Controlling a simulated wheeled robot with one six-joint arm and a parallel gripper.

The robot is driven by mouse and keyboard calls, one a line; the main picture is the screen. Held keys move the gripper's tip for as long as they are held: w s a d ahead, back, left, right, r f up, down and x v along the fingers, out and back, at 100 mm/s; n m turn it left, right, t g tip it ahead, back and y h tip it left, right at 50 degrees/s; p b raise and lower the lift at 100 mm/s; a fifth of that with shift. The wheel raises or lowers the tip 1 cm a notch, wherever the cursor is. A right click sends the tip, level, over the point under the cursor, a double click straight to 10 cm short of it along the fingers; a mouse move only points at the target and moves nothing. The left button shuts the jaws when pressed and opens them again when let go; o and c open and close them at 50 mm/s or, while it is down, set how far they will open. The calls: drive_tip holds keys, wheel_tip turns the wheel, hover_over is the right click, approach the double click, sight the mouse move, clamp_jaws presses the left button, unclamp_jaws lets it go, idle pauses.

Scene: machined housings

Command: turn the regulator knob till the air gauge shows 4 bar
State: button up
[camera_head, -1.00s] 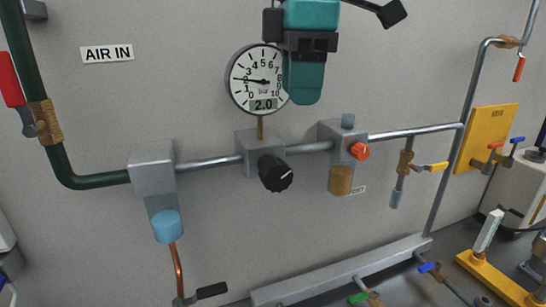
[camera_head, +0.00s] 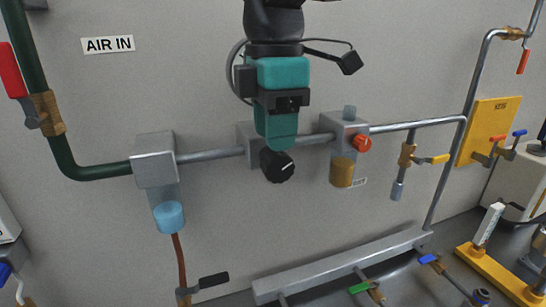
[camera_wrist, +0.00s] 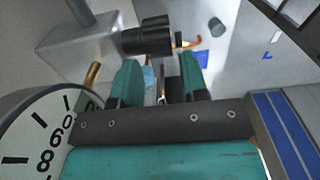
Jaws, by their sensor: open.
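The black regulator knob (camera_head: 277,168), with a white mark, sticks out from its grey block (camera_head: 248,145) on the air pipe. My teal gripper (camera_head: 277,142) hangs just above the knob, in front of the wall. In the wrist view its two fingers (camera_wrist: 160,84) are apart with nothing between them, and the knob (camera_wrist: 148,38) lies beyond their tips. The air gauge (camera_head: 236,72) is almost covered by my gripper; only its left rim shows. Part of its dial (camera_wrist: 30,130) shows in the wrist view, but the needle's reading cannot be told.
Left of the knob are a grey filter block (camera_head: 154,160) and a blue bowl (camera_head: 169,217). Close on the right, a block carries an orange-red knob (camera_head: 362,143) and an amber bowl (camera_head: 342,173). The wall below the regulator knob is clear down to a grey rail (camera_head: 345,266).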

sight(275, 158)
wheel_tip(275, 158, down, 5)
drive_tip(key=shift+r, duration=0.1)
idle(0.3)
drive_tip(key=c, duration=0.6)
drive_tip(key=shift+c, duration=0.2)
drive_tip(key=shift+d, duration=0.1)
